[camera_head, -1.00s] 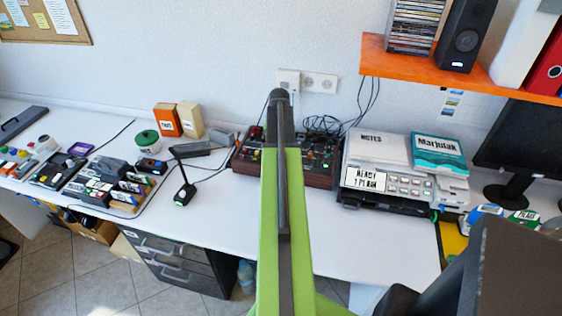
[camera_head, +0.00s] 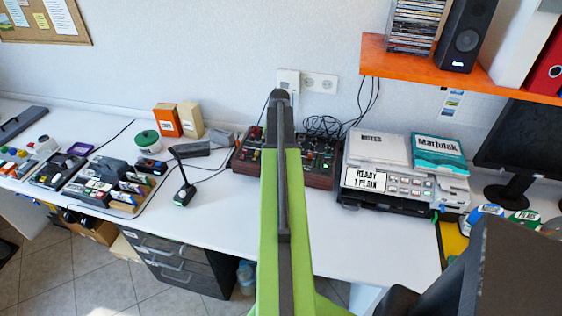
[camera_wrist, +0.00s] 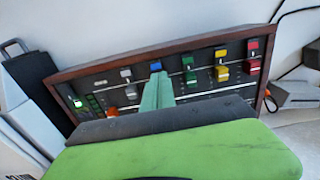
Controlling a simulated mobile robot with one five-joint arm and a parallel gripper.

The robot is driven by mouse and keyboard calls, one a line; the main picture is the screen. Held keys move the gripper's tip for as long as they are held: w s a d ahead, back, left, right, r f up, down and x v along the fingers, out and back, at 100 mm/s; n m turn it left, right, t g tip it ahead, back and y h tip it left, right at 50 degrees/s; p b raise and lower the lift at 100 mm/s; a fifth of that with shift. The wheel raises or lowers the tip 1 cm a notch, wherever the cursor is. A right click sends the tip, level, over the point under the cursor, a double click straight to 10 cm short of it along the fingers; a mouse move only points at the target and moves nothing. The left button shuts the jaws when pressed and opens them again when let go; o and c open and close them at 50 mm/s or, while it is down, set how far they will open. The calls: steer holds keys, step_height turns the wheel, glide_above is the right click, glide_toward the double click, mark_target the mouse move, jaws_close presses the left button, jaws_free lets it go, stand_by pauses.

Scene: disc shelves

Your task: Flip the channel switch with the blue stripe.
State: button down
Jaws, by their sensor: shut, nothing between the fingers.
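The control console (camera_wrist: 98,77) has a dark face and a brown wooden frame and fills the middle of the wrist view. Its switches are marked by white, blue, green, yellow and red pieces. The blue stripe (camera_wrist: 155,67) is just beyond my fingertips. My gripper (camera_wrist: 158,80) is shut and empty, pointing at the blue channel and covering the switch below the stripe. I cannot tell whether the fingers touch it. The green switch (camera_wrist: 190,77) is to the right and the grey-white one (camera_wrist: 131,91) to the left. In the head view my arm hides the console's middle (camera_head: 318,180).
The white desk (camera_head: 225,215) is clear in front.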

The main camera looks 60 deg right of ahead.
step_height(320, 180, up, 7)
steer(key=p, duration=0.6)
steer(key=shift+f, duration=0.15)
